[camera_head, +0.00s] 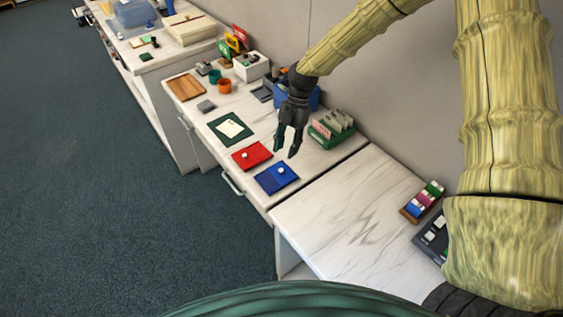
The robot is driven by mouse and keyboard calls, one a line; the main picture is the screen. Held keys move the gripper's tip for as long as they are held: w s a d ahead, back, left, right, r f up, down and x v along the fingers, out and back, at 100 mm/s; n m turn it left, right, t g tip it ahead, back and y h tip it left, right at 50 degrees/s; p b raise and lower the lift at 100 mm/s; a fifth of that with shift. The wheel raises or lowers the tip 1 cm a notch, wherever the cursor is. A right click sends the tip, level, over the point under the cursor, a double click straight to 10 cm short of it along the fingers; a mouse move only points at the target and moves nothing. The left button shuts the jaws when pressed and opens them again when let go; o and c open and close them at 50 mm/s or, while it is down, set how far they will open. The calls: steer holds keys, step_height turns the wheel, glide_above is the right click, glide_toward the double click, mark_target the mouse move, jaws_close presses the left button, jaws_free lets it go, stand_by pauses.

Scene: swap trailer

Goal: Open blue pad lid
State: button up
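A blue pad (277,177) lies flat on the white counter near its front edge, with a small white knob on top, so its lid looks closed. My gripper (286,152) hangs above the counter, pointing down, just beyond and above the blue pad. Its two dark fingers are spread apart with nothing visible between them. It looks apart from the pad, though the exact height is hard to tell. A red pad (251,155) of similar shape, also with a white knob, lies left of the blue one.
A green card holder (331,129) stands right of my gripper, and a blue box (312,98) stands behind it. A dark green mat with paper (230,128) lies further left. A stamp rack (422,201) stands on the right counter, whose middle (335,215) is clear.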

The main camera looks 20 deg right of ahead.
mark_target(281, 169)
steer(key=shift+p+x, duration=0.75)
steer(key=shift+x, duration=2.6)
